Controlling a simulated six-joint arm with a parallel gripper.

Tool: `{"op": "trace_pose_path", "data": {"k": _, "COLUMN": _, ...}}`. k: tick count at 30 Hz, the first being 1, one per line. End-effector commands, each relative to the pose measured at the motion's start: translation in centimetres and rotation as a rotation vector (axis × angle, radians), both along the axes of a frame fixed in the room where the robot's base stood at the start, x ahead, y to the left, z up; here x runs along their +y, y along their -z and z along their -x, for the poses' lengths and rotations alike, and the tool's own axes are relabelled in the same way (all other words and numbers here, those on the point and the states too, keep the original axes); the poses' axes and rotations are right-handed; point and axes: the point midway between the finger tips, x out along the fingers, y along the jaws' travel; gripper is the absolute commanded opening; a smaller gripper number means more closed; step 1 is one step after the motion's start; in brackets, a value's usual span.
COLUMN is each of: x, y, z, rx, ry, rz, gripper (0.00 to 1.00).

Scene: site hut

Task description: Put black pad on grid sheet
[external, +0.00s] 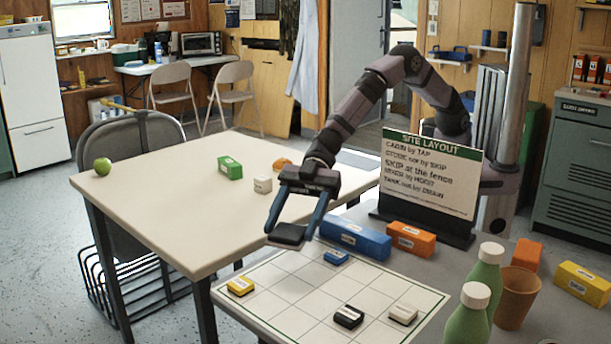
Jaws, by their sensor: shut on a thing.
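My gripper (288,233) is shut on a flat black pad (286,237) with a paler underside. It holds the pad in the air near the far left edge of the white grid sheet (288,293). The grid sheet lies on the near table. On it are a yellow block (240,286) at the left, a small blue block (336,257) at the back, a black block (349,317) at the front and a white block (403,314) at the right. Some block labels are too small to read.
A "SITE LAYOUT" sign (430,173) stands behind the sheet. Blue (355,240) and orange (411,238) blocks lie along its back edge. Green bottles (487,275) and a brown cup (517,297) stand at right. The far table (190,220) holds an apple and small blocks.

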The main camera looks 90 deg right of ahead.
Motion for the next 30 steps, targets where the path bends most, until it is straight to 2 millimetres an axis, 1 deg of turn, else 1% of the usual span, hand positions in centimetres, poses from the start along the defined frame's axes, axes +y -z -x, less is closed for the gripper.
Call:
{"op": "trace_pose_path", "data": {"k": 1, "x": 0.0, "y": 1.2, "z": 0.0, "rx": 0.005, "ry": 0.001, "rz": 0.0, "gripper": 0.33}}
{"op": "trace_pose_path", "data": {"k": 6, "x": 0.0, "y": 3.3, "z": 0.0, "rx": 0.002, "ry": 0.001, "rz": 0.0, "gripper": 0.33}}
{"op": "trace_pose_path", "data": {"k": 9, "x": 0.0, "y": 3.9, "z": -0.1, "rx": 0.0, "ry": 0.001, "rz": 0.0, "gripper": 0.33}}
{"op": "trace_pose_path", "data": {"k": 15, "x": 0.0, "y": 4.1, "z": 0.0, "rx": 0.0, "ry": 0.001, "rz": -0.001, "gripper": 0.33}}
{"op": "trace_pose_path", "data": {"k": 17, "x": 0.0, "y": 4.6, "z": 0.0, "rx": 0.001, "ry": 0.0, "rz": 0.0, "gripper": 0.33}}
{"op": "trace_pose_path", "data": {"k": 24, "x": 0.0, "y": 7.3, "z": -0.1, "rx": 0.002, "ry": 0.002, "rz": -0.001, "gripper": 0.33}}
{"op": "trace_pose_path", "data": {"k": 27, "x": 0.0, "y": 7.7, "z": -0.1, "rx": -0.001, "ry": 0.001, "rz": -0.001, "gripper": 0.33}}
{"op": "trace_pose_path", "data": {"k": 30, "x": 0.0, "y": 7.7, "z": -0.1, "rx": -0.002, "ry": 0.001, "rz": -0.001, "gripper": 0.33}}
